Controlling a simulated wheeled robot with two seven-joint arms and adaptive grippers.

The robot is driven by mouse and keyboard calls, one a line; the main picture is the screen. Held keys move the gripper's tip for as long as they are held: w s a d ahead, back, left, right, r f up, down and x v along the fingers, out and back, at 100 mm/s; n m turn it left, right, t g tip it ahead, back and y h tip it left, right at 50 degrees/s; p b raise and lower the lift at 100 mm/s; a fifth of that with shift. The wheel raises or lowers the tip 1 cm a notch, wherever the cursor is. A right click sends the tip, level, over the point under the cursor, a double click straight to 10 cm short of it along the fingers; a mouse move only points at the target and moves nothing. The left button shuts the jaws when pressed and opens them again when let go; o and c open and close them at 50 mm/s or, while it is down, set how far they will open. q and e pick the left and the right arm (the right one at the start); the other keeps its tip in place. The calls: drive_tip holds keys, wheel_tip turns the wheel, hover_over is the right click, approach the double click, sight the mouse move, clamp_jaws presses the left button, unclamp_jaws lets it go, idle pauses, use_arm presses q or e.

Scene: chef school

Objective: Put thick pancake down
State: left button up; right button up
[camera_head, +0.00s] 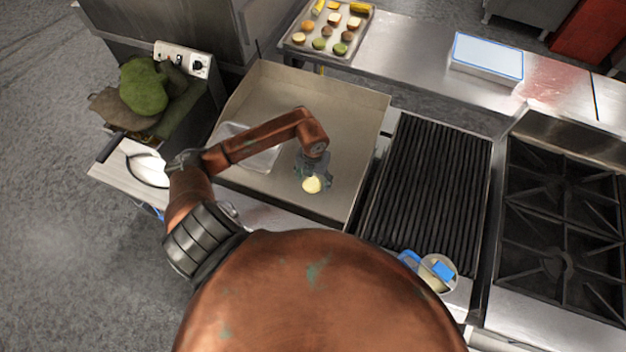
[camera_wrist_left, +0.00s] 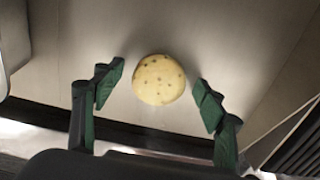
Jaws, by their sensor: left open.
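The thick pancake (camera_head: 312,185) is pale yellow and round. In the left wrist view the pancake (camera_wrist_left: 159,80) shows dark spots and lies on the flat griddle surface (camera_wrist_left: 90,35). My left gripper (camera_head: 313,181) is over it in the head view. In the wrist view the left gripper's green-padded fingers (camera_wrist_left: 158,92) are spread wide, one on each side of the pancake, with a gap on both sides. Nothing is between the pads in contact with them. My right gripper is in neither view.
The flat griddle (camera_head: 350,110) has raised walls. A clear container (camera_head: 262,160) stands on its left part. A ribbed grill (camera_head: 430,180) and a burner stove (camera_head: 560,220) are to the right. A food tray (camera_head: 297,44) is behind. A pan (camera_head: 148,168) sits at the left.

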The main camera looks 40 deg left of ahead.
sight(313, 182)
use_arm(q)
drive_tip(key=shift+r, duration=0.1)
wheel_tip(313, 182, up, 12)
drive_tip(key=b, duration=0.1)
idle(0.4)
drive_tip(key=shift+s, duration=0.1)
idle(0.4)
